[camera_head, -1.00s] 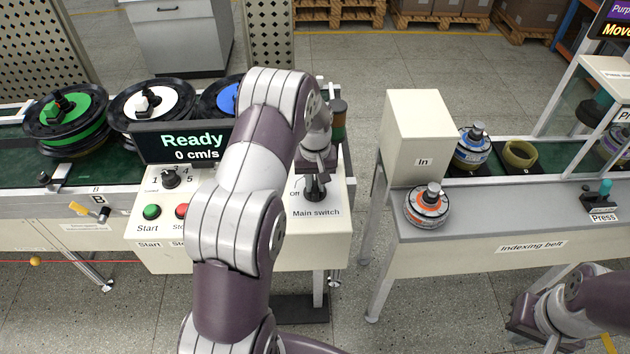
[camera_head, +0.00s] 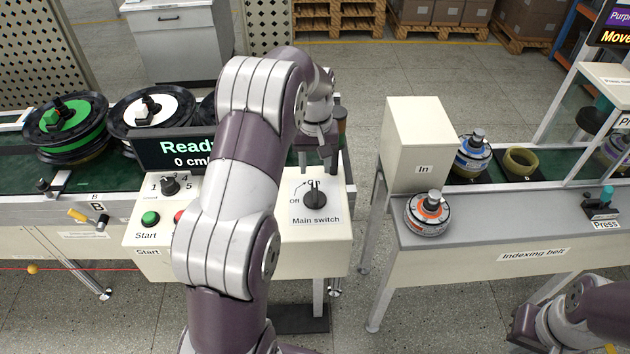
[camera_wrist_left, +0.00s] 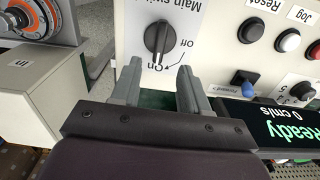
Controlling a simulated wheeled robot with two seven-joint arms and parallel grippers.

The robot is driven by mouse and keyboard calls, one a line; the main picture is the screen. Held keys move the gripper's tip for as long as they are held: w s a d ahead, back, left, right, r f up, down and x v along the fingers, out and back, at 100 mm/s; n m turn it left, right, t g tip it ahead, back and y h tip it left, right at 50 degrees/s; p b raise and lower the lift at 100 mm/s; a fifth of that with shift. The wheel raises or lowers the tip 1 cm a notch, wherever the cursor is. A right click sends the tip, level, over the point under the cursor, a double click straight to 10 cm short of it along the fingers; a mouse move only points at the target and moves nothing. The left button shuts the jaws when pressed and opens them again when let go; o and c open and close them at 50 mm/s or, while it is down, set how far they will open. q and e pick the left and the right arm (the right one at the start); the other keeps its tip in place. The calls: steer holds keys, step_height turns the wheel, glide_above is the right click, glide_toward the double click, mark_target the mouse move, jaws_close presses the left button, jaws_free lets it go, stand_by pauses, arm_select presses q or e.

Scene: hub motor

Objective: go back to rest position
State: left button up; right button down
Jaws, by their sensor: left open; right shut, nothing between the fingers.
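My left gripper (camera_head: 318,168) is open and empty, above and behind the main switch (camera_head: 315,196) on the control panel. In the left wrist view its two fingers (camera_wrist_left: 160,70) point toward the black switch knob (camera_wrist_left: 158,38), apart from it. The knob's pointer is at On. My right gripper (camera_head: 520,328) is shut and empty at the lower right, in front of the indexing belt table. My left arm hides part of the panel and the display.
The display (camera_head: 180,147) reads Ready, 0 cm/s, partly covered. Reels lie on the green belt at left. An orange-and-grey hub motor (camera_head: 428,214) stands on the indexing belt table (camera_head: 480,262), beside the In box (camera_head: 418,140). A gap separates panel and table.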

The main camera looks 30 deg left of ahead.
arm_select(q)
step_height(320, 180, up, 4)
steer(key=shift+f+p, duration=0.2)
steer(key=shift+p, duration=0.75)
arm_select(e)
step_height(320, 180, up, 3)
steer(key=shift+w+f, duration=0.1)
